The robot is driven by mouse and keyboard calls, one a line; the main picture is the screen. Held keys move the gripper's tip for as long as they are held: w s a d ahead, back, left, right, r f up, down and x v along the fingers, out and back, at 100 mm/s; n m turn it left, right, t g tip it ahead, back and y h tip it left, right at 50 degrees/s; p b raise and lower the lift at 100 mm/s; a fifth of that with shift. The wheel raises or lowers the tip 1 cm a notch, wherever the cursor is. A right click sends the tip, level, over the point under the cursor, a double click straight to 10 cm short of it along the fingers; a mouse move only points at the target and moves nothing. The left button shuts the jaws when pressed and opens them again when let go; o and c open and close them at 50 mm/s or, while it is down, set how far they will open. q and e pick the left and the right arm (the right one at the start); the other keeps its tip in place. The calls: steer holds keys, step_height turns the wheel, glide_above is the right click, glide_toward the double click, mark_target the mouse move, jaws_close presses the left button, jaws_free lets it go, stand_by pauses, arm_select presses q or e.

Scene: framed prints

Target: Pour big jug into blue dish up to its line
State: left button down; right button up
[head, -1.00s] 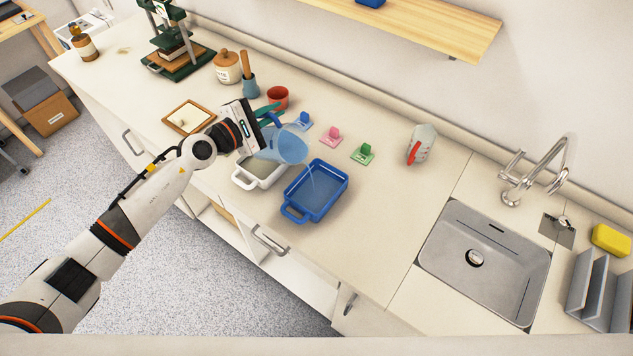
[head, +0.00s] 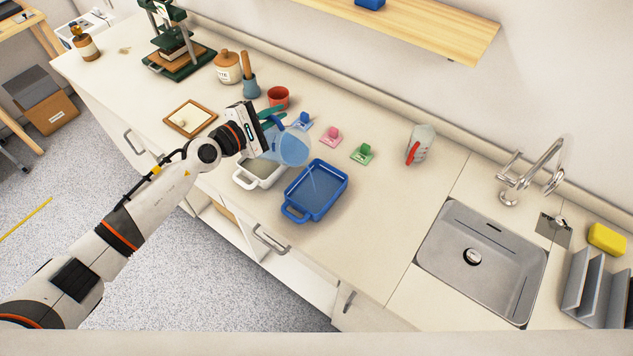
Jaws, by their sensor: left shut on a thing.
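My left gripper (head: 268,128) is shut on the big jug (head: 291,148), a clear bluish jug with a blue handle. The jug is tilted to the right, its mouth over the blue dish (head: 293,214). A thin pale stream falls from it into the dish. The dish is a blue rectangular tray with a loop handle, and bluish liquid (head: 316,193) covers its floor. I cannot make out the line or the exact level. A white dish (head: 244,181) stands just left of the blue one, partly under the jug. My right gripper is not in view.
Blue, pink (head: 331,137) and green (head: 362,154) small stands sit behind the dishes. A second, smaller jug with a red handle (head: 420,143) stands right of them. A red cup (head: 278,97) is behind my gripper. The counter between blue dish and sink (head: 483,262) is clear.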

mark_target(289, 127)
arm_select(q)
steer(key=shift+s+d+m+y+p, duration=0.15)
steer(key=shift+s+d+m+p, duration=0.25)
steer(key=shift+p, duration=0.55)
steer(key=shift+s+d+m+y+p, duration=0.15)
steer(key=shift+d+m+p, duration=0.35)
steer(key=shift+p, duration=0.4)
stand_by(1.9)
steer(key=shift+s+d+f+m+p, duration=0.2)
steer(key=shift+s+d+m+p, duration=0.4)
steer(key=shift+p, duration=0.65)
stand_by(0.7)
steer(key=shift+d, duration=0.15)
